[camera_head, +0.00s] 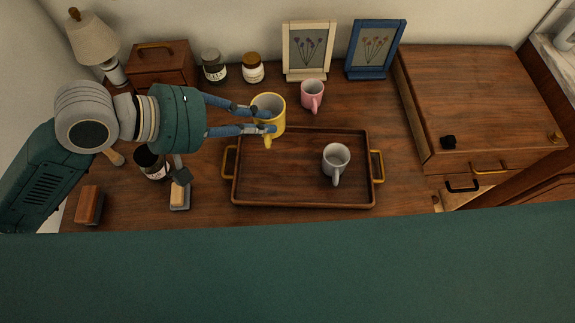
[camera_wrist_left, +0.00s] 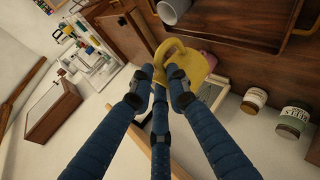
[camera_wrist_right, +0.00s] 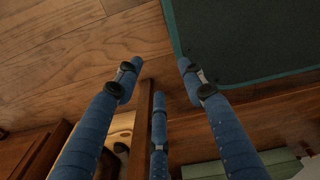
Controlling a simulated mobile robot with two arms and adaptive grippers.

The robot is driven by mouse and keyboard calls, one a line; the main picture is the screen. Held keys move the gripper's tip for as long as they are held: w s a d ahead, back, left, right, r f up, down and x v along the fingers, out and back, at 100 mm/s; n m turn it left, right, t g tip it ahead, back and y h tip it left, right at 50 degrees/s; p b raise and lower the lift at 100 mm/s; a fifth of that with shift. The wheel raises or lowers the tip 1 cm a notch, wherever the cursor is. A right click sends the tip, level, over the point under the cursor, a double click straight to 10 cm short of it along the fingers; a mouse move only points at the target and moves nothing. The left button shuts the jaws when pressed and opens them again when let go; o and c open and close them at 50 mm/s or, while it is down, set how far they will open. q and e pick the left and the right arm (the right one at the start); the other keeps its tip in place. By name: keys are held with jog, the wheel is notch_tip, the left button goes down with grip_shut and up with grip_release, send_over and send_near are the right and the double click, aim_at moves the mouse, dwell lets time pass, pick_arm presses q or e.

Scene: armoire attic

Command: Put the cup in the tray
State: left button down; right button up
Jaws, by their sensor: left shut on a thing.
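A yellow cup (camera_head: 279,119) is at the tray's back edge, and its handle points toward the front. My left gripper (camera_head: 270,121) is shut on this cup, with fingers on its left side. The cup also shows between the fingertips in the left wrist view (camera_wrist_left: 186,64). I cannot tell how far it is above the table. The brown wooden tray (camera_head: 275,190) with gold handles lies on the table. A light grey cup (camera_head: 336,158) stands in its right half. A pink cup (camera_head: 312,93) stands behind the tray. My right gripper (camera_wrist_right: 157,68) is open and empty, away from the tray.
Two picture frames (camera_head: 309,50), (camera_head: 375,48) and two jars (camera_head: 214,68), (camera_head: 253,70) stand at the back. A dark jar (camera_head: 151,162) and a brush (camera_head: 180,194) are left of the tray. A wooden case (camera_head: 480,95) is at the right. The tray's left half is clear.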

pick_arm(q)
notch_tip(320, 180, down, 18)
jog(key=shift+f+b, duration=0.15)
jog(key=shift+b, duration=0.45)
pick_arm(e)
jog(key=shift+s+a+f, duration=0.1)
jog(key=shift+a+f, duration=0.3)
jog(key=shift+f, duration=0.25)
jog(key=shift+a, duration=0.1)
pick_arm(q)
jog(key=shift+f, duration=0.1)
jog(key=c, duration=1.7)
grip_release()
jog(key=shift+a, duration=0.1)
jog(key=shift+o, duration=0.2)
pick_arm(e)
jog(key=shift+a, duration=0.35)
